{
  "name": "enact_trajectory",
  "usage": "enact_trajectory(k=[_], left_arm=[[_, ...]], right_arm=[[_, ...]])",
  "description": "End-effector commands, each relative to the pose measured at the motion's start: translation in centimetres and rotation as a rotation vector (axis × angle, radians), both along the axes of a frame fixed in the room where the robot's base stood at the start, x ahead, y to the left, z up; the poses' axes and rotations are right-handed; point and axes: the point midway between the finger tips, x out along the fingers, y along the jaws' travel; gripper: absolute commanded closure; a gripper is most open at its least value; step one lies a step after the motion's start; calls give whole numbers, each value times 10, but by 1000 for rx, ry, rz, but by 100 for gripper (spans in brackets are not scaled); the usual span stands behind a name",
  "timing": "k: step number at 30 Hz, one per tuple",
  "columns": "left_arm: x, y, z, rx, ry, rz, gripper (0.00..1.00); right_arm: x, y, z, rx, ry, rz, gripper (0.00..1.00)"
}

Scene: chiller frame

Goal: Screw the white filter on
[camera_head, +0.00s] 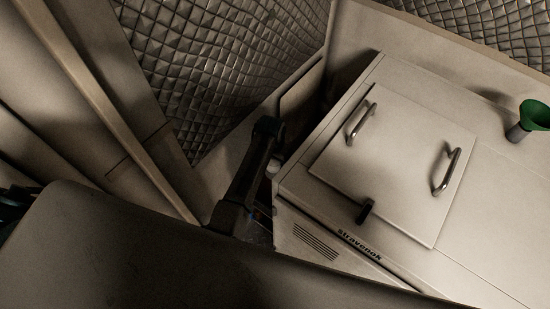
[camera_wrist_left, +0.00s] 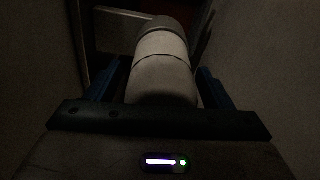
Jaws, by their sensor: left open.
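The white filter (camera_wrist_left: 163,72) shows in the left wrist view as a pale cylinder with a seam around it and a greyer far end. It lies between the two blue fingers of my left gripper (camera_wrist_left: 164,88), which is open, with a dark gap on either side. I cannot tell whether a finger touches it. In the head view my left arm reaches down beside the chiller (camera_head: 325,225), and its gripper is too dark there to make out. A small pale shape beside the arm may be part of the filter; I cannot tell. My right gripper is not in view.
The chiller's lid (camera_head: 400,150) has two metal handles and a dark latch (camera_head: 366,211). A green funnel (camera_head: 536,113) stands at the right. A quilted wall (camera_head: 215,60) and a beam (camera_head: 110,115) close in the left side, leaving a narrow, dark gap.

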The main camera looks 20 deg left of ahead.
Motion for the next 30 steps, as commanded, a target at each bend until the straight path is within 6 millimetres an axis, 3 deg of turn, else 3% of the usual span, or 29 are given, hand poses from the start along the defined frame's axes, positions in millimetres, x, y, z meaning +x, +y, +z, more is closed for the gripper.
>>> enact_trajectory(k=[18,29,30], left_arm=[[1,1,0,1,1,790,25],[1,2,0,0,1,888,25],[1,2,0,0,1,887,33]], right_arm=[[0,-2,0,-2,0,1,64],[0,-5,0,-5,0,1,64],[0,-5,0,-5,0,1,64]])
